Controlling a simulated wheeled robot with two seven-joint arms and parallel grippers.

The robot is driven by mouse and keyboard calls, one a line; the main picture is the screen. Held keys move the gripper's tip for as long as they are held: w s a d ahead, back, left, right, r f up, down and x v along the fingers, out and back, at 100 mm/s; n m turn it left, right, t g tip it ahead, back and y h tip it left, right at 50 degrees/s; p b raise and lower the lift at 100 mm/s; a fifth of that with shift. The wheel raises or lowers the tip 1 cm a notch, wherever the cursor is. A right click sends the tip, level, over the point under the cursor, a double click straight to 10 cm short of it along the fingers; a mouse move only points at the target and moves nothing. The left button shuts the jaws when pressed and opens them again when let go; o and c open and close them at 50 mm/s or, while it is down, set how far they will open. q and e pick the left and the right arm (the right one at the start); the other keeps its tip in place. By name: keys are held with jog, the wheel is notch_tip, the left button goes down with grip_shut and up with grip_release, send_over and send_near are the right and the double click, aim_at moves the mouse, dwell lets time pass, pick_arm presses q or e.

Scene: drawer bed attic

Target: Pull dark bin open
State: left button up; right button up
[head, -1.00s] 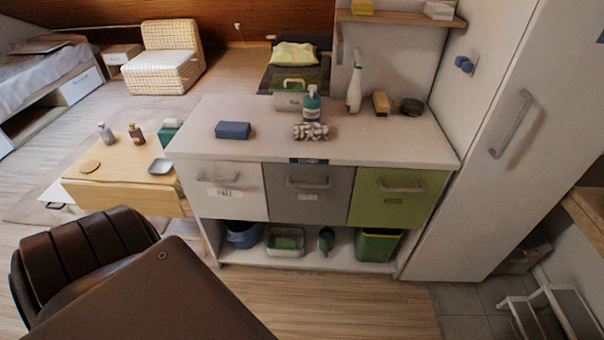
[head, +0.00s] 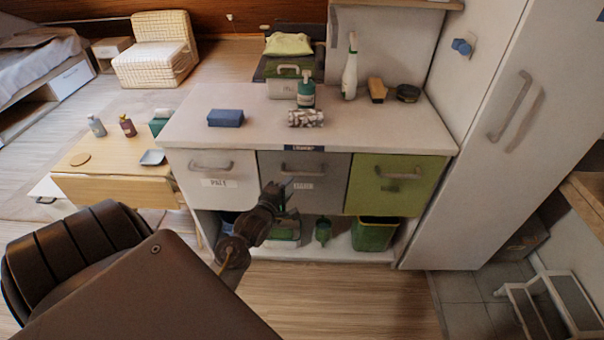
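The dark bin is the grey middle front (head: 325,172) of three under the cabinet top, with a bar handle (head: 302,168) and a small label. Its front looks flush with its neighbours, so it appears closed. My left gripper (head: 284,188) is in front of the lower left part of the grey front, below the handle. It looks apart from the handle, and its fingers are too small and dark to tell open or shut. My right gripper is not in view.
A white bin labelled "PALE" (head: 213,180) is to the left and a green bin (head: 395,184) to the right. A lower shelf (head: 345,246) holds tubs. Bottles and a blue box (head: 225,118) stand on top. A wooden table (head: 110,165) is left, a tall white cabinet (head: 480,140) right.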

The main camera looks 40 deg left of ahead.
aim_at(302, 173)
pick_arm(q)
jog(key=x, duration=1)
jog(key=shift+c, duration=0.4)
grip_shut()
jog(key=shift+f, duration=0.1)
